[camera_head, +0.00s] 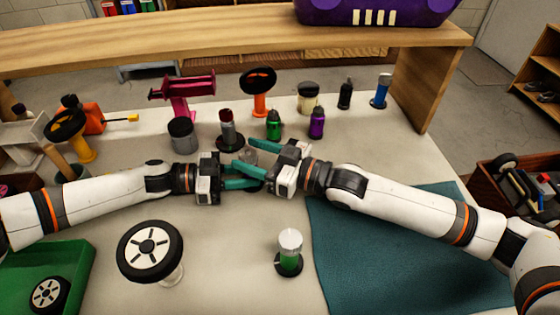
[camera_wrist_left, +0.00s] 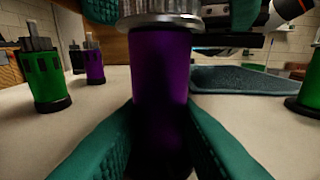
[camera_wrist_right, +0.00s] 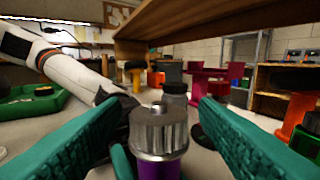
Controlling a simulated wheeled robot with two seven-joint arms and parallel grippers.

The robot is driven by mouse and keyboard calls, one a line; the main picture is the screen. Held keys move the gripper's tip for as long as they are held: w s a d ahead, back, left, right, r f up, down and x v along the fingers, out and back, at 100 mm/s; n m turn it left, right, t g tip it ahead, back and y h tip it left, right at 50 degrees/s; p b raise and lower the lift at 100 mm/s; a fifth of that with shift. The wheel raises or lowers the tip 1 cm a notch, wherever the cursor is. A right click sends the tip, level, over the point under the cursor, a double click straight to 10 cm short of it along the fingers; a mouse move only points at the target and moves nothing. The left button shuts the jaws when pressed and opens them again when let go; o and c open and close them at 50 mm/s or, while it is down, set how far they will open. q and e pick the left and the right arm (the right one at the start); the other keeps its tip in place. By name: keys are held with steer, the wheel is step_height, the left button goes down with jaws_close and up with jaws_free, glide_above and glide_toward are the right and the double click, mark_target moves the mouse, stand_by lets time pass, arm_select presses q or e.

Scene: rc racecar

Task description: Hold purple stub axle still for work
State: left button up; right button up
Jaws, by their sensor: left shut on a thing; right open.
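The purple stub axle (camera_wrist_left: 160,90) stands upright between the teal fingers of my left gripper (camera_wrist_left: 160,150), which is shut on its purple body. Its ribbed silver top (camera_wrist_right: 159,132) shows in the right wrist view, with a little purple below. My right gripper (camera_wrist_right: 155,120) is open, with one finger on each side of the silver top; I cannot tell whether they touch it. In the head view my left gripper (camera_head: 243,177) and right gripper (camera_head: 258,158) meet mid-table and largely hide the axle.
Another purple part (camera_head: 317,123) and a green part (camera_head: 274,125) stand behind the grippers. A wheel on a stand (camera_head: 150,252) and a green-bodied part (camera_head: 289,255) are in front. A teal mat (camera_head: 400,265) lies under my right arm; a green tray (camera_head: 75,262) is front left.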

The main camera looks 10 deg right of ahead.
steer(key=v, duration=0.9)
arm_select(q)
steer(key=o, duration=1)
steer(key=shift+a+r, duration=0.2)
steer(key=shift+a, duration=1.7)
steer(key=shift+a+r, duration=0.15)
steer(key=shift+a, duration=1.7)
